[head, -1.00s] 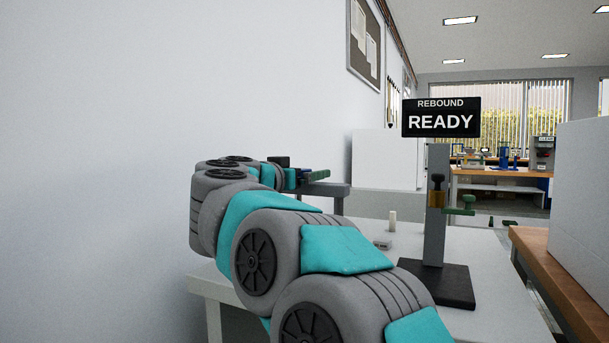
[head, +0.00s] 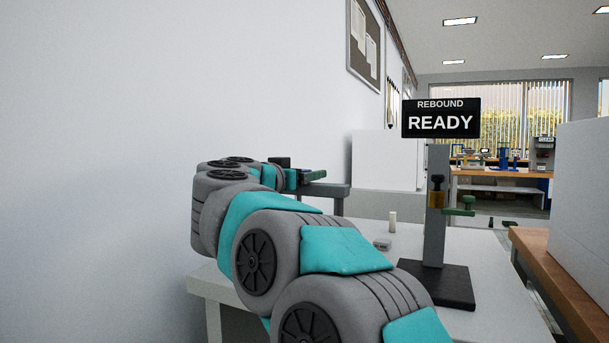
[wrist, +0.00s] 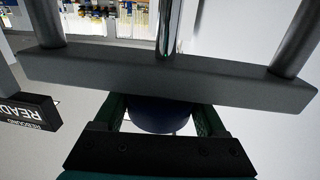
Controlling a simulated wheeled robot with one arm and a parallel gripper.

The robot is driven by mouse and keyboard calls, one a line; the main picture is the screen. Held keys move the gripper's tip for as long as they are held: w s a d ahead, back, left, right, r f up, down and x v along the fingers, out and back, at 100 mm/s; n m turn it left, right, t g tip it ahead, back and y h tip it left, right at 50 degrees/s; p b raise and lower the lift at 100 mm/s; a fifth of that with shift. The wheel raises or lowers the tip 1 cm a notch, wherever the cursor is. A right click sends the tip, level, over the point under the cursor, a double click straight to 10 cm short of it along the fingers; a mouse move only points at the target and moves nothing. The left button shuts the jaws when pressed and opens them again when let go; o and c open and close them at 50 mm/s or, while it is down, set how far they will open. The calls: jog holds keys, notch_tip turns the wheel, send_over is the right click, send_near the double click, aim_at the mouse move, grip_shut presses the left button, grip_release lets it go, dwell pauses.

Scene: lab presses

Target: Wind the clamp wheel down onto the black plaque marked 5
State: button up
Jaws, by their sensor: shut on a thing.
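A dark blue clamp wheel (wrist: 158,117) sits between the two green fingers of my gripper (wrist: 160,120) in the wrist view. The fingers are shut on it at both sides. A dark grey crossbar (wrist: 170,78) lies across the view beside the wheel, with a chrome screw (wrist: 168,25) running from its other side. In the head view my gripper (head: 305,176) is at the far end of my arm, just above the grey press frame (head: 335,189). The wheel is hidden there. No black plaque marked 5 shows in either view.
A press stand with a black REBOUND READY sign (head: 441,118) stands on the white table (head: 385,262), right of my arm. The sign appears upside down in the wrist view (wrist: 28,112). A pale wall (head: 110,150) is close on the left.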

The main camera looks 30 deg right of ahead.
jog(key=shift+r+g+p, duration=0.15)
jog(key=shift+g+p, duration=0.15)
jog(key=shift+p, duration=0.55)
jog(key=shift+c, duration=0.3)
jog(key=shift+m+g+h+p, duration=0.3)
jog(key=shift+p, duration=0.4)
jog(key=shift+m+g+h+p, duration=0.55)
jog(key=shift+g+p, duration=0.25)
jog(key=shift+p, duration=0.4)
jog(key=shift+s+d+f+m+g, duration=0.1)
jog(key=shift+s+f+m+g, duration=0.1)
jog(key=shift+m+g, duration=0.25)
jog(key=shift+s+d+m+g+h+b, duration=0.15)
jog(key=shift+m+g+h, duration=0.15)
jog(key=shift+m+g, duration=0.4)
jog(key=shift+s+a+m+g+h+b, duration=0.15)
jog(key=shift+m+g+h, duration=0.2)
jog(key=shift+g, duration=0.6)
jog(key=shift+d, duration=0.15)
jog(key=o, duration=1.3)
